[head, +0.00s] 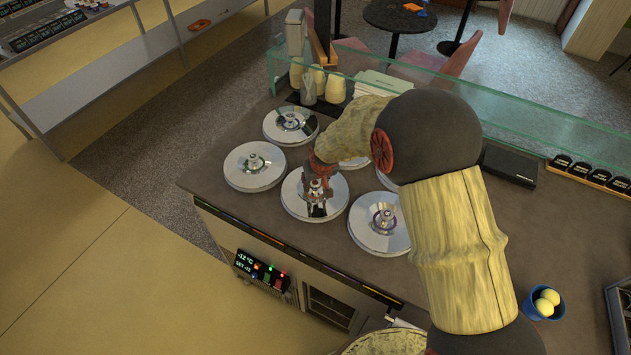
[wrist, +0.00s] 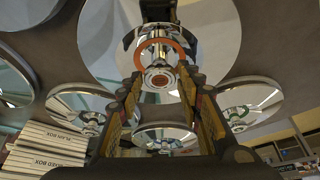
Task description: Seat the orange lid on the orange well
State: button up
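The orange lid (head: 315,207) is a round mirror-like disc at the front middle of the group of lids. In the wrist view it (wrist: 105,40) fills the top middle, with an orange ring around its steel knob (wrist: 160,78). My gripper (head: 317,184) is right over its centre, pointing down. In the wrist view the fingers (wrist: 162,88) stand apart on either side of the knob, with gaps showing. The lid looks level. The well opening under it is hidden, so I cannot tell how it sits there.
Other shiny lids surround it: one at left (head: 254,166), one behind (head: 290,125), one at right (head: 380,223). More are partly hidden by my arm. A glass guard (head: 520,119) runs along the back. A blue cup (head: 543,303) with pale balls stands at right.

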aim_at(318, 195)
jog(key=shift+o, duration=0.9)
jog(key=o, duration=0.4)
jog(key=shift+c, duration=0.2)
jog(key=p+v, duration=0.4)
jog(key=v, duration=0.4)
dwell(0.4)
